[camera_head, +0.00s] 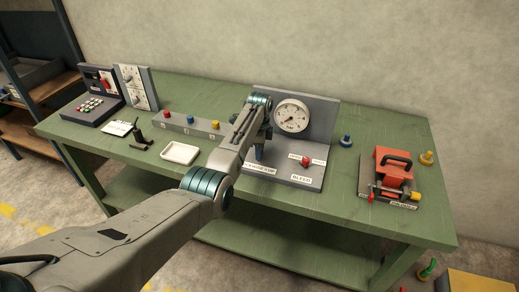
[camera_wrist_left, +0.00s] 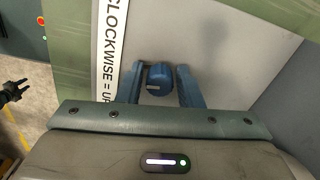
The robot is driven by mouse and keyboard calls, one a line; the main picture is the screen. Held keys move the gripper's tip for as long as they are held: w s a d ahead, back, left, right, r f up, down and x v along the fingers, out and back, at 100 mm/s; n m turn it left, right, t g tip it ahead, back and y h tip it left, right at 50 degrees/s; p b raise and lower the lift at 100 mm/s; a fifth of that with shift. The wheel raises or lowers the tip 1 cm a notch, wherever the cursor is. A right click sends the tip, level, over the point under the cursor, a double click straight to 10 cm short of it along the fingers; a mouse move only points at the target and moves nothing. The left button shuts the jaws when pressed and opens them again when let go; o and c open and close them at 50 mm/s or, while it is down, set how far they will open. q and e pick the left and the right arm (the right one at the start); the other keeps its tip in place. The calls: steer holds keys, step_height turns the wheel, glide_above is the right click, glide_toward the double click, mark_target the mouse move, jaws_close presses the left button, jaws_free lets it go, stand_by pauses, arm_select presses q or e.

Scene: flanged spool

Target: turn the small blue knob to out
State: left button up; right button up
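A small round blue knob (camera_wrist_left: 160,75) shows in the left wrist view, on the grey base of the gauge panel (camera_head: 326,112). My left gripper (camera_head: 262,150) reaches down over the left part of this base. In the left wrist view its two blue-grey fingers (camera_wrist_left: 160,88) stand on either side of the knob, open, with narrow gaps visible. A label reading "CLOCKWISE = UP" (camera_wrist_left: 111,50) lies beside the knob; I see no "out" mark. In the head view the gripper hides the knob. A dark gripper shape (camera_wrist_left: 14,92), apparently my right one, is at the left wrist view's edge.
The panel carries a round dial (camera_head: 291,116) and a red knob (camera_head: 306,161) by a "BLEED" label. Another blue knob-like piece (camera_head: 346,140) stands to the right. A red clamp fixture (camera_head: 392,172) is farther right. A white tray (camera_head: 180,153) lies left of my arm.

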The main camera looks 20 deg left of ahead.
arm_select(q)
jaws_close()
steer(key=shift+r+n+p, duration=0.15)
steer(key=shift+n+p, duration=0.6)
steer(key=shift+n, duration=0.45)
steer(key=n+p, duration=0.1)
steer(key=n, duration=0.1)
steer(key=shift+n, duration=0.3)
steer(key=n+p, duration=0.1)
steer(key=n, duration=0.4)
steer(key=shift+p, duration=0.35)
steer(key=n+p, duration=0.1)
steer(key=n, duration=0.4)
steer(key=shift+n, duration=0.4)
steer(key=n, duration=0.4)
steer(key=shift+n, duration=0.3)
steer(key=n, duration=0.4)
steer(key=shift+p, duration=0.35)
steer(key=n, duration=0.5)
steer(key=shift+w+n, duration=0.1)
steer(key=shift+n, duration=2.1)
